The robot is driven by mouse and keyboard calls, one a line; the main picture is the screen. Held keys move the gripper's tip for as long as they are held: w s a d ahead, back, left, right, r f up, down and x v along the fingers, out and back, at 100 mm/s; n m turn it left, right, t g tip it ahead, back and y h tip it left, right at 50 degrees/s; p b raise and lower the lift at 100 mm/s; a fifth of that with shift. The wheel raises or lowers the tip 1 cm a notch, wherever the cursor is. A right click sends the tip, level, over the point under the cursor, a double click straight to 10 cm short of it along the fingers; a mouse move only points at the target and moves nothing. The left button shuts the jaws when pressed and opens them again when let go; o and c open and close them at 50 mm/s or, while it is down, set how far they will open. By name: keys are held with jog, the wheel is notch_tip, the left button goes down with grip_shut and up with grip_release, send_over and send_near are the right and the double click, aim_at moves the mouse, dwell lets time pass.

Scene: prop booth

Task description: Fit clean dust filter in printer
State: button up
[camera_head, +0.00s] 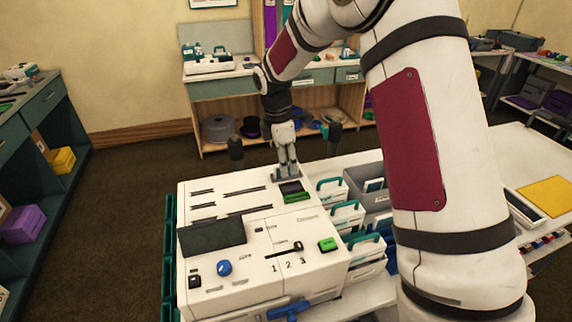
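The white printer (240,281) stands in front of me with slots in its top, a dark screen, a blue knob, a lever by the marks 1 2 3 and a green button. My gripper (286,172) points down at the printer's back right corner. Its fingertips are small here, and I cannot tell whether they hold anything. Just in front of them is a dark recess or panel with a green edge (297,197). I cannot tell whether this green-edged part is a dust filter. White units with teal handles (346,216) stand in a row right of the printer.
A grey bin (367,197) sits behind the teal-handled units. A yellow sheet (547,196) lies on the white table at right. My arm hides much of the right side. Shelves stand at left and back. A blue handle (288,310) sticks out at the printer's front.

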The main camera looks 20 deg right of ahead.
notch_tip(320, 180, up, 11)
jog(key=a, duration=0.1)
jog(key=shift+a, duration=0.2)
dwell(0.5)
jog(key=s+d+r+m+t, duration=0.1)
jog(key=s+r+m, duration=0.3)
jog(key=s+r, duration=0.3)
jog(key=s+r+m+t, duration=0.2)
jog(key=s+r+m, duration=0.25)
jog(key=s, duration=0.45)
jog(key=s+f+m+t+y, duration=0.1)
jog(key=s+f+m+t, duration=0.1)
jog(key=s+m, duration=0.7)
jog(key=shift+s+d+t, duration=0.25)
jog(key=shift+s+t, duration=0.05)
jog(key=shift+s, duration=3.3)
jog(key=shift+m, duration=0.25)
